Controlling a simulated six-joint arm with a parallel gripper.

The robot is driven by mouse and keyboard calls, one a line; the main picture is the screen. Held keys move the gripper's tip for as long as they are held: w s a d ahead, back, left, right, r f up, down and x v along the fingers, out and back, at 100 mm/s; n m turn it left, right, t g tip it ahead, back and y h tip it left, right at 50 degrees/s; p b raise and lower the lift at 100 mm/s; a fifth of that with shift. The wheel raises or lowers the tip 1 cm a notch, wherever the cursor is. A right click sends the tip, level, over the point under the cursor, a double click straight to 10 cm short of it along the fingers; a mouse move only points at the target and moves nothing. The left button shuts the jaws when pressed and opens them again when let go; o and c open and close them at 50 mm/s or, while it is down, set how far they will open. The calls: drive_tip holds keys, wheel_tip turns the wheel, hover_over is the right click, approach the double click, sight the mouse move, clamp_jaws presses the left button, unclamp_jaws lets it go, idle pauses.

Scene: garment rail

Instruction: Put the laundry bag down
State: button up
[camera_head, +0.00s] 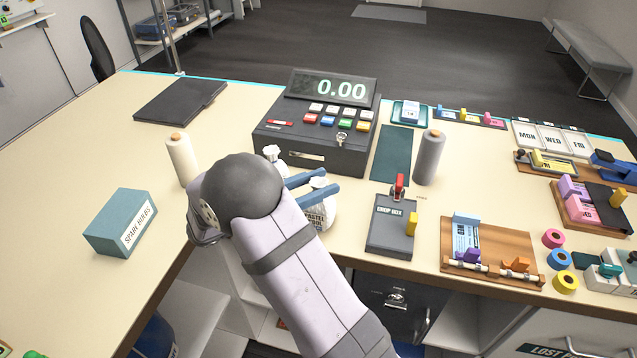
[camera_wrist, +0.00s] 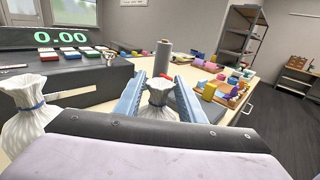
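A white laundry bag (camera_head: 318,212) with a partly covered label reading "PASTEL" stands upright at the counter's front edge, below the cash register. My gripper (camera_head: 322,186) has its two blue fingers on either side of the bag's gathered top.
The cash register (camera_head: 320,130) stands behind the bags. A white spool (camera_head: 181,158) and a teal box (camera_head: 122,222) are to the left. A grey drop box (camera_head: 388,232) and a grey spool (camera_head: 429,158) are to the right. The counter's left part is mostly clear.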

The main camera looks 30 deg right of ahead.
drive_tip(key=shift+r, duration=0.1)
drive_tip(key=a+b, duration=0.3)
drive_tip(key=a, duration=0.9)
drive_tip(key=s+d+f+m+g+y, duration=0.3)
drive_tip(key=s+d+f+m+y, duration=0.3)
drive_tip(key=s+f, duration=0.25)
drive_tip(key=s+a+f+m+t+y, duration=0.3)
drive_tip(key=s+a+f+m+y, duration=0.4)
drive_tip(key=m+y, duration=0.5)
drive_tip(key=shift+s+a, duration=0.75)
drive_tip(key=shift+s, duration=0.3)
wheel_tip(320, 180, up, 5)
drive_tip(key=p, duration=0.5)
drive_tip(key=shift+f, duration=0.2)
